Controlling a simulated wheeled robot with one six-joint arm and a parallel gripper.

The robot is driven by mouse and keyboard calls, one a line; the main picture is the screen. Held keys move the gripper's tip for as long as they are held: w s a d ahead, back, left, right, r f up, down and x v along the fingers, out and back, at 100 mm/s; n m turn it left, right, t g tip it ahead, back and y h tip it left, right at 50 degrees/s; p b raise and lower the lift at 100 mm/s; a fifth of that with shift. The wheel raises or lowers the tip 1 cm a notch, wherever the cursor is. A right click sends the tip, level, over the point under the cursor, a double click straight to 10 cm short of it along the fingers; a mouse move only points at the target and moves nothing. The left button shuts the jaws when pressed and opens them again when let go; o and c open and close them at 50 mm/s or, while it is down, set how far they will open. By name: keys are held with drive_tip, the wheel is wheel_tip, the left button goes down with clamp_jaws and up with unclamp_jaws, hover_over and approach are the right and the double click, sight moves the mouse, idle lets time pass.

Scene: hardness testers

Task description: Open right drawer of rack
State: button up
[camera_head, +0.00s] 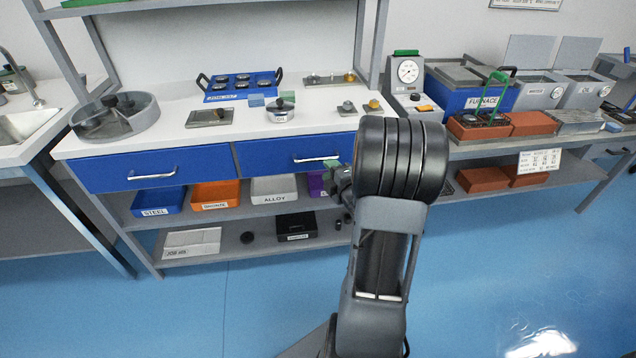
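The rack (225,133) is a bench with a white top and two blue drawers side by side. The right drawer (270,154) is blue with a silver bar handle (316,159) and looks closed. The left drawer (150,168) also looks closed, with its own silver handle (152,174). My gripper (338,178) is just right of and below the right drawer's handle, mostly hidden behind my arm's large dark joint. I cannot see whether its fingers touch the handle, or whether they are open. The right end of the drawer is hidden by my arm.
Under the drawers, a shelf holds a blue STEEL bin (158,201), an orange bin (215,194) and a grey ALLOY bin (274,188). A furnace (465,88) stands on the right bench. A sink (25,122) is at left. The blue floor in front is clear.

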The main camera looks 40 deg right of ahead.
sight(317, 160)
drive_tip(key=s+d+f+n+t+y+b, duration=0.1)
drive_tip(key=s+d+f+n+t+b, duration=0.15)
drive_tip(key=f, duration=0.35)
drive_tip(key=w, duration=0.4)
drive_tip(key=w+r+b, duration=0.1)
drive_tip(key=w, duration=0.3)
drive_tip(key=w+r+b, duration=0.1)
drive_tip(key=w, duration=0.3)
drive_tip(key=shift+w+r, duration=0.25)
drive_tip(key=shift+w, duration=0.05)
clamp_jaws()
